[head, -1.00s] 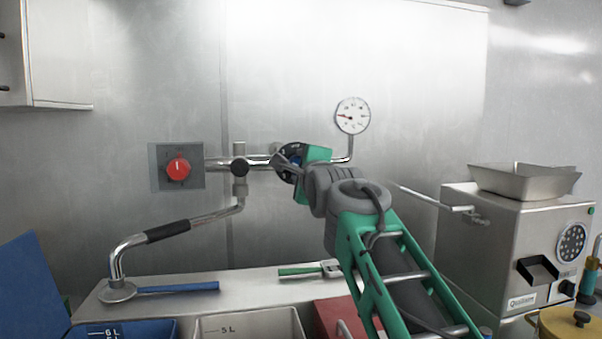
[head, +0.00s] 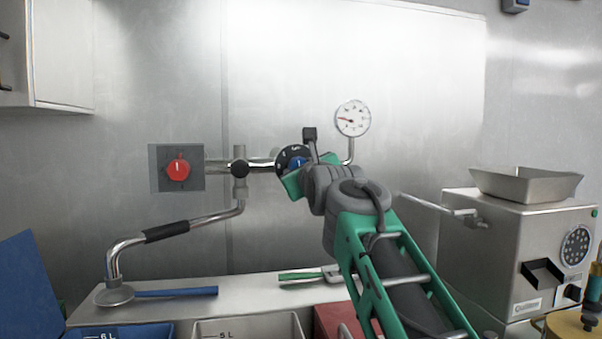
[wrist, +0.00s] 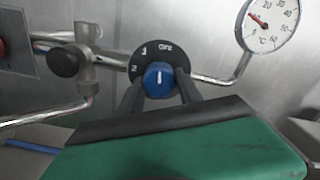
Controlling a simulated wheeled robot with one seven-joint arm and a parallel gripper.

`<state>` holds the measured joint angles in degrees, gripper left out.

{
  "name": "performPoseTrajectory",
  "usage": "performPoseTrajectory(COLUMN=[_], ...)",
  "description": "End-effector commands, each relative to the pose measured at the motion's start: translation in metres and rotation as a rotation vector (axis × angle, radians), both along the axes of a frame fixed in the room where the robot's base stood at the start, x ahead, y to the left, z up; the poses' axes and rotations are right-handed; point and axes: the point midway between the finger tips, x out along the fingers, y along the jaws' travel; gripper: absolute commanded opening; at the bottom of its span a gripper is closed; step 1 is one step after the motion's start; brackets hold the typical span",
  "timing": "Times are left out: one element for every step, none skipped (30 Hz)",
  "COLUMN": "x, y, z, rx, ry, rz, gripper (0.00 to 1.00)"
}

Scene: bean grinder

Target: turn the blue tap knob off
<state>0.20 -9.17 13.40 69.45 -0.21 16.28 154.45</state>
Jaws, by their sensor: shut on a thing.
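The blue tap knob (head: 297,163) sits on a round black dial (head: 284,155) on the wall pipe, partly covered by my gripper in the head view. In the wrist view the blue knob (wrist: 159,80) is plain between the two dark fingers of my gripper (wrist: 159,88). The fingers are shut on it, one on each side. The black dial (wrist: 166,56) carries the marks 2, 1 and OFF. The knob's white line points up in the wrist view, between 1 and OFF and nearer OFF.
A red knob (head: 178,169) is on a plate to the left. A round gauge (head: 352,118) stands above right of the dial. A spout (head: 190,225) runs down left. A grinder (head: 520,240) stands at the right. Bins line the counter's front.

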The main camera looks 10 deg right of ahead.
Motion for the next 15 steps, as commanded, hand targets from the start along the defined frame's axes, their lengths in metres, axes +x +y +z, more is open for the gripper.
performPoseTrajectory(x=[0.0004,0.0004,0.0003,0.0003,0.0003,0.0003,0.0003,0.0003,0.0003,0.0002,0.0002,0.0002,0.0002,0.0002,0.0002], y=[0.0003,0.0004,0.0005,0.0005,0.0006,0.0007,0.0007,0.0007,0.0009,0.0009,0.0009,0.0010,0.0010,0.0010,0.0010], z=[-0.0018,-0.0017,-0.0017,-0.0017,-0.0016,-0.0016,-0.0015,-0.0015,-0.0014,-0.0013,-0.0013,-0.0012,-0.0012,-0.0012,-0.0012], rx=[0.030,0.049,0.072,0.089,0.103,0.121,0.133,0.145,0.157,0.166,0.174,0.181,0.186,0.190,0.195], ry=[0.002,0.002,0.002,0.002,0.002,0.002,0.002,0.002,0.002,0.002,0.002,0.002,0.002,0.002,0.002], rz=[0.000,0.000,0.000,0.000,0.000,0.000,0.000,0.000,0.000,0.000,0.000,0.000,0.000,0.000,0.000], gripper=[0.02,0.02,0.02,0.02,0.02,0.02,0.02,0.02,0.02,0.02,0.02,0.02,0.02,0.02,0.02])
